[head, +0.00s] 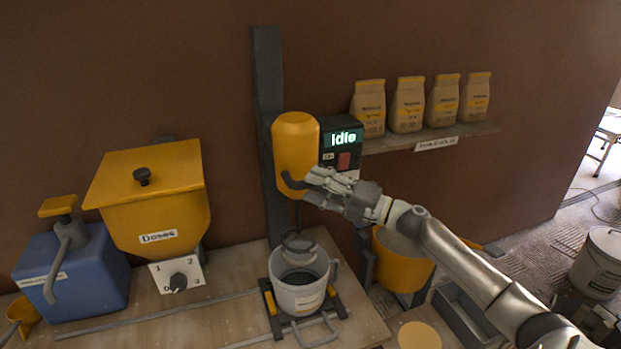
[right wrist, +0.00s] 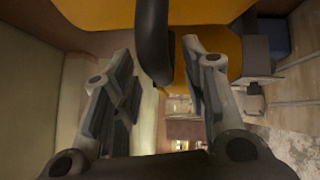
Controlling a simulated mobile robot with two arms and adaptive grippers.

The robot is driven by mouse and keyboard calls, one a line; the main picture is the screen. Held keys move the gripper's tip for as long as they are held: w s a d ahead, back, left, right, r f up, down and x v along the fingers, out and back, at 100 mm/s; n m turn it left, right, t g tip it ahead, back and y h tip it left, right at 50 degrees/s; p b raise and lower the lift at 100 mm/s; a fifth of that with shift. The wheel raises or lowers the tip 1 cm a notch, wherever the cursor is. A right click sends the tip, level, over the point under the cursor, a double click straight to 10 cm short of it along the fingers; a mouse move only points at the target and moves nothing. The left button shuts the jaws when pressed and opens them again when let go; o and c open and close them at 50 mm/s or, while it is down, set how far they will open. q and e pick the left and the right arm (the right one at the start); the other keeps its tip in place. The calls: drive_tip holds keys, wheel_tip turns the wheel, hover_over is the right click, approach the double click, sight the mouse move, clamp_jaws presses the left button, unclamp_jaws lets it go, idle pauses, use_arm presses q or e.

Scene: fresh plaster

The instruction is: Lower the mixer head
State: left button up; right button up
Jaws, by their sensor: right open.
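The yellow mixer head (head: 296,140) sits raised on a dark upright post (head: 267,90), above a light grey bucket (head: 299,292). The mixing disc (head: 299,246) hangs at the bucket's mouth. A dark curved handle (head: 291,182) is on the head's lower front. My right gripper (head: 310,184) is at this handle, in front of the head. In the right wrist view the handle (right wrist: 152,40) runs between the two open fingers (right wrist: 160,75), with the yellow head (right wrist: 90,14) behind it. I cannot tell if a finger touches it. My left gripper is not in view.
The control box (head: 342,140) beside the head reads "Idle" and has a red button. A yellow hopper (head: 150,205) and blue container (head: 70,275) stand left. A yellow bucket (head: 402,270) is below my right arm. Several bags line the shelf (head: 430,138).

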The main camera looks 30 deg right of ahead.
drive_tip(key=shift+x, duration=1.05)
clamp_jaws()
